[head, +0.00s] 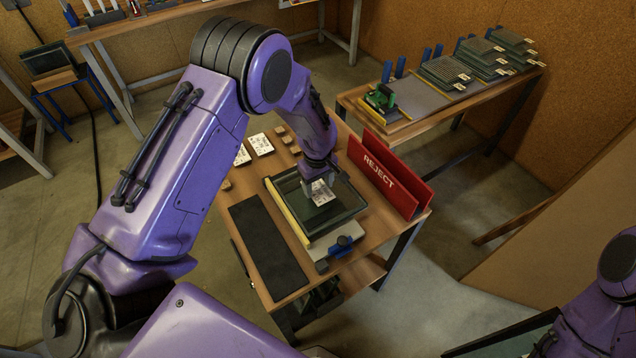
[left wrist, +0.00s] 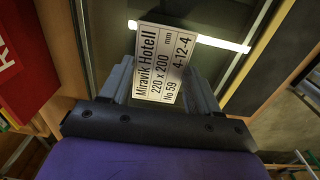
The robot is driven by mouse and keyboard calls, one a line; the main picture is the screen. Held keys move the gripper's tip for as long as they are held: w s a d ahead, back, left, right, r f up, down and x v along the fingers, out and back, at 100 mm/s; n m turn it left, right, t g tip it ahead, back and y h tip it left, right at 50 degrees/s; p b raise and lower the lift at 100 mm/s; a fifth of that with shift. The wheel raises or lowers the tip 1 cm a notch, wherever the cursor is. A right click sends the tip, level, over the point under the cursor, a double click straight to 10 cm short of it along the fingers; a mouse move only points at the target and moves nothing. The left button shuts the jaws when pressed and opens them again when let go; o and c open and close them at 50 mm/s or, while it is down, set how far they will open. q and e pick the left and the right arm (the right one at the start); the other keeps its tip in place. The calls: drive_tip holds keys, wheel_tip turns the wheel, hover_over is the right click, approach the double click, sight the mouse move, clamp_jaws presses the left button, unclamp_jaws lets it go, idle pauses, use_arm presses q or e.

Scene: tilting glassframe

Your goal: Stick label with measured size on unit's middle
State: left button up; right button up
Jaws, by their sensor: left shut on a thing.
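The glass unit (head: 345,204) lies flat in a dark fixture on the small wooden table, with a yellow strip (head: 287,212) along its left side. My left gripper (head: 320,186) is over the unit and shut on a white label (head: 322,194). In the left wrist view the label (left wrist: 163,65) reads "Miravik Hotell, 220 x 200 mm, No 59, 4-12-4". It sits between the grey fingers, over the dark glass. I cannot tell whether it touches the glass. My right arm shows at the bottom right; its fingertips are not clear.
A red REJECT bin (head: 398,187) stands right of the unit. A dark mat (head: 267,250) lies left of it, a blue clamp-like part (head: 341,244) in front. More white labels (head: 261,144) and small brown blocks lie behind.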

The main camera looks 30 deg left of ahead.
use_arm(q)
drive_tip(key=shift+f, duration=0.4)
drive_tip(key=o, duration=1.1)
wheel_tip(320, 180, up, 10)
drive_tip(key=shift+s+r+b, duration=0.1)
drive_tip(key=shift+r+b, duration=0.15)
drive_tip(key=shift+b, duration=1)
